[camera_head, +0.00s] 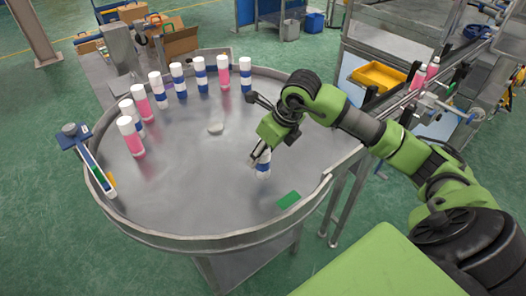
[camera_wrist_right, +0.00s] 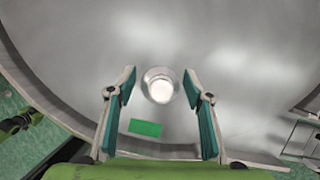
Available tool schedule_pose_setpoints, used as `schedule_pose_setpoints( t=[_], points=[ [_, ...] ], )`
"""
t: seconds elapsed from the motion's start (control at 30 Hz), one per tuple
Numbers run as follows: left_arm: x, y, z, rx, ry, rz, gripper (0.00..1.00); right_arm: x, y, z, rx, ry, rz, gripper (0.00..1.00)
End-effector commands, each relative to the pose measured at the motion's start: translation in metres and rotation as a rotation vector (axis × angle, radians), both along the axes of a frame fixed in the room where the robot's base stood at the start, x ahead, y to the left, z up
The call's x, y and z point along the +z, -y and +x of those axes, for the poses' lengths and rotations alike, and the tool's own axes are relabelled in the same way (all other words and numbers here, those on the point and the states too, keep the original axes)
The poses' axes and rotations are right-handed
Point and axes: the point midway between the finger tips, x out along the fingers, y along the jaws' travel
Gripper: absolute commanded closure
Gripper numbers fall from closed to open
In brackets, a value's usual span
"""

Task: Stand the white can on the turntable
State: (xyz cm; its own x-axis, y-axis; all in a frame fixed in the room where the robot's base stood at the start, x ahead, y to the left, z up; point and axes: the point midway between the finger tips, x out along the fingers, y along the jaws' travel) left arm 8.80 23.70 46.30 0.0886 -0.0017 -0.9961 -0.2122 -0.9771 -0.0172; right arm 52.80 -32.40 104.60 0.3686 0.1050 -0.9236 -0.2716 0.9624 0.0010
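A white can with a blue band (camera_head: 263,169) stands upright on the round metal turntable (camera_head: 215,200), toward its right side. My right gripper (camera_head: 258,158) is at the can's upper part and hides some of it. In the right wrist view the can (camera_wrist_right: 160,86) shows from above as a white round top between the fingertips of the gripper (camera_wrist_right: 160,80). The fingers are spread, with a small gap on each side of the can. The can appears to rest on the metal surface. My left gripper is not in view.
Several white-and-blue and pink cans (camera_head: 223,72) stand along the turntable's far and left rim. A small round knob (camera_head: 215,128) is at its centre. A green patch (camera_head: 288,200) lies near the right rim. A blue-ended bar (camera_head: 85,150) crosses the left rim. The front is clear.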

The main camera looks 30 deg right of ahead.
Motion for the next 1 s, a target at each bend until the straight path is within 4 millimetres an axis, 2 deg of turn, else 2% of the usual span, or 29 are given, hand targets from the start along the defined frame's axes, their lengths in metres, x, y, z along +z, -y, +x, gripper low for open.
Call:
schedule_pose_setpoints(
  t=[0.37,0.43,0.57,0.8,1.0],
  points=[
    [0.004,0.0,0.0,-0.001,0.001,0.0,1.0,0.004,0.0,0.0,0.0,0.0,0.0,0.53],
    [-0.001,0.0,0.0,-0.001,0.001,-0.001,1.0,0.009,0.002,-0.002,0.0,0.003,-0.002,0.53],
    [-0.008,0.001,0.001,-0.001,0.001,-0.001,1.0,0.03,0.004,-0.011,0.0,0.006,-0.004,0.53],
    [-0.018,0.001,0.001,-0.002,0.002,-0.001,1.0,0.079,0.01,-0.03,-0.001,0.006,-0.003,0.53],
    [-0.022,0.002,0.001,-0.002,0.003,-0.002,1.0,0.106,0.012,-0.041,-0.002,0.002,-0.001,0.53]
  ],
)
